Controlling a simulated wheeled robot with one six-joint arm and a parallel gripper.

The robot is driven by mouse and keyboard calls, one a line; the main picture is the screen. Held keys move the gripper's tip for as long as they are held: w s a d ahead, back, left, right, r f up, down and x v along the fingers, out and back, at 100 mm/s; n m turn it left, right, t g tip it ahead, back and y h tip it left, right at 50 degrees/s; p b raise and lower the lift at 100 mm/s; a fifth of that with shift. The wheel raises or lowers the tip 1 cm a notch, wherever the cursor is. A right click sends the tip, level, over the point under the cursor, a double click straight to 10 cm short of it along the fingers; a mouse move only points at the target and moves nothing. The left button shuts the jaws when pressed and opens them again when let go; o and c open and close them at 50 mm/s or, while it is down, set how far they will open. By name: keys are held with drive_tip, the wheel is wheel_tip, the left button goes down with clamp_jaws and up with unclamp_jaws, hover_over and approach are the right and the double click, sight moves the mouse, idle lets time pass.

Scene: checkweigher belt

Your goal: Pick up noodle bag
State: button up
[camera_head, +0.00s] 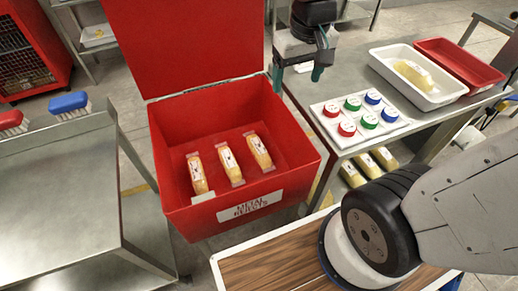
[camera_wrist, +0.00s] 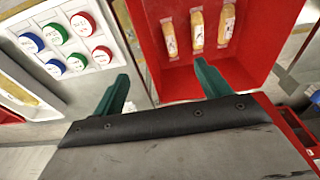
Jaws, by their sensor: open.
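Three noodle bags, yellow with pale labels, lie side by side on the floor of the open red bin: left (camera_head: 197,173), middle (camera_head: 231,164) and right (camera_head: 258,151). They also show at the top of the wrist view (camera_wrist: 197,30). Another noodle bag (camera_head: 412,73) lies in a white tray (camera_head: 375,62) on the right table. Several more bags (camera_head: 368,166) lie on the shelf below. My gripper (camera_head: 299,75) is open and empty, above the gap between the bin and the right table. Its green fingers (camera_wrist: 160,84) are spread in the wrist view, touching no bag.
The red bin (camera_head: 180,213) has high walls and a raised lid (camera_head: 185,45). A white board (camera_head: 330,122) with red, green and blue caps lies on the right table, near a red tray (camera_head: 460,61). A steel table (camera_head: 60,200) with brushes stands left.

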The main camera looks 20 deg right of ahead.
drive_tip(key=w+f, duration=0.9)
hover_over(259, 146)
wheel_tip(259, 146, down, 16)
drive_tip(key=f, duration=0.3)
drive_tip(key=s+f, duration=0.1)
drive_tip(key=f, duration=0.7)
drive_tip(key=shift+s+d+f, duration=0.1)
drive_tip(key=shift+s, duration=0.1)
drive_tip(key=shift+w+f, duration=0.25)
drive_tip(key=shift+f, duration=1)
drive_tip(key=shift+w+f, duration=0.2)
drive_tip(key=shift+f, duration=1.05)
drive_tip(key=shift+w+f, duration=0.25)
drive_tip(key=shift+f, duration=1)
drive_tip(key=c, duration=1.2)
drive_tip(key=shift+r, duration=0.15)
drive_tip(key=shift+c, duration=0.2)
